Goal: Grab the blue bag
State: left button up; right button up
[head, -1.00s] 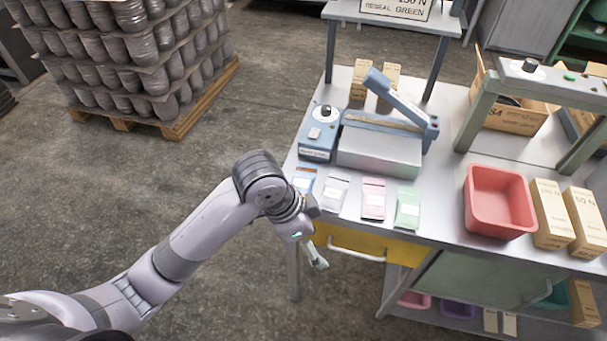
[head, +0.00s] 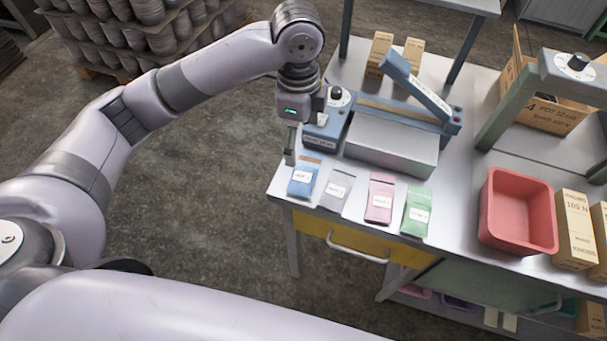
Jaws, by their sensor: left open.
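The blue bag (head: 302,181) lies flat near the left front corner of the steel table, leftmost in a row of bags. It has a white label and an orange strip at its back edge. My left gripper (head: 303,146) points down just behind and above the bag, beside the blue sealer. It is open and holds nothing; one finger shows clearly and the other is hard to make out. The blue bag is apart from the fingers as far as I can see. My right gripper is not in view.
A grey bag (head: 336,190), a pink bag (head: 380,198) and a green bag (head: 417,212) lie to the right. The sealer (head: 390,143) stands behind them. A red bin (head: 517,212) and tan boxes (head: 575,230) stand farther right. The table's front edge is close to the bags.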

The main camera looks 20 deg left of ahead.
pick_arm(q)
jog(key=p, duration=0.1)
send_over(302, 177)
jog(key=f, duration=0.6)
jog(key=shift+w+a+f, duration=0.2)
jog(key=shift+a+f, duration=0.15)
jog(key=shift+f, duration=0.55)
jog(key=f, duration=0.1)
jog(key=f+p, duration=0.2)
jog(key=f, duration=0.1)
jog(key=shift+s+d+f, duration=0.1)
jog(key=shift+s+d, duration=0.1)
jog(key=shift+d, duration=0.15)
jog(key=shift+f, duration=0.5)
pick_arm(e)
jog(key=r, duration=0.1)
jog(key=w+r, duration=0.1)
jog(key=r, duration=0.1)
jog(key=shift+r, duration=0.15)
pick_arm(q)
jog(key=shift+c, duration=1.3)
jog(key=c, duration=0.9)
jog(key=shift+c, duration=0.7)
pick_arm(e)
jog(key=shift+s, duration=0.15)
pick_arm(q)
jog(key=shift+r, duration=0.1)
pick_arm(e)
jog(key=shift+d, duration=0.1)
